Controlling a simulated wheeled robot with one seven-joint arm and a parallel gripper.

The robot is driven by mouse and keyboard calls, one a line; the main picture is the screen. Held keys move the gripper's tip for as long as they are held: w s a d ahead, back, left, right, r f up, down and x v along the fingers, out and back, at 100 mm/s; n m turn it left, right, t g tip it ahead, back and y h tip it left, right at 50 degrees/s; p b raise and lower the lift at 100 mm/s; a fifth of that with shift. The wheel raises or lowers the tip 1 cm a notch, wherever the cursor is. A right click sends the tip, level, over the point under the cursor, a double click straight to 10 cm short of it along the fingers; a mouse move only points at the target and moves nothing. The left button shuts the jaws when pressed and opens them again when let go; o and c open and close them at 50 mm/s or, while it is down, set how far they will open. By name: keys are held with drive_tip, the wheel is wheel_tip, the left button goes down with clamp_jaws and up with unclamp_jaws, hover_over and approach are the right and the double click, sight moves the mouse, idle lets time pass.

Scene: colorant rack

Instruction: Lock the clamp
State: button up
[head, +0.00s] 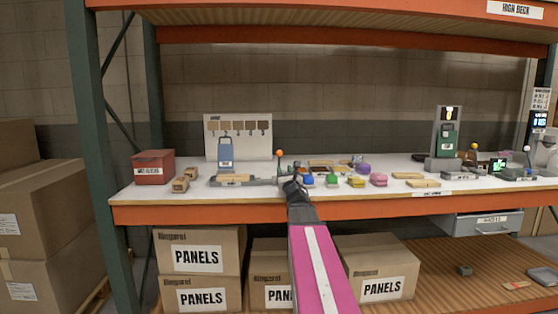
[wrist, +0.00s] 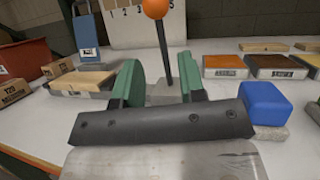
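The clamp's upright black lever with an orange ball (wrist: 155,8) stands on a grey base (wrist: 163,92) in the wrist view; the orange ball also shows in the head view (head: 280,153). A flat wood piece (wrist: 82,81) lies on a grey plate to its left. My gripper (wrist: 160,88) has two green fingers spread apart, with the lever seen between them and beyond. Nothing is held. In the head view my gripper (head: 293,184) is at the shelf's front edge, partly covering the clamp's right side. Whether the fingers touch the lever cannot be told.
Wood blocks (head: 180,184) and a red bin (head: 154,167) are at left. A sample board (head: 238,124) stands behind. Another orange-balled lever (head: 473,147) is far right.

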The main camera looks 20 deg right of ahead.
sight(279, 163)
drive_tip(key=x, duration=1)
drive_tip(key=shift+w, duration=0.35)
clamp_jaws()
drive_tip(key=shift+r, duration=0.1)
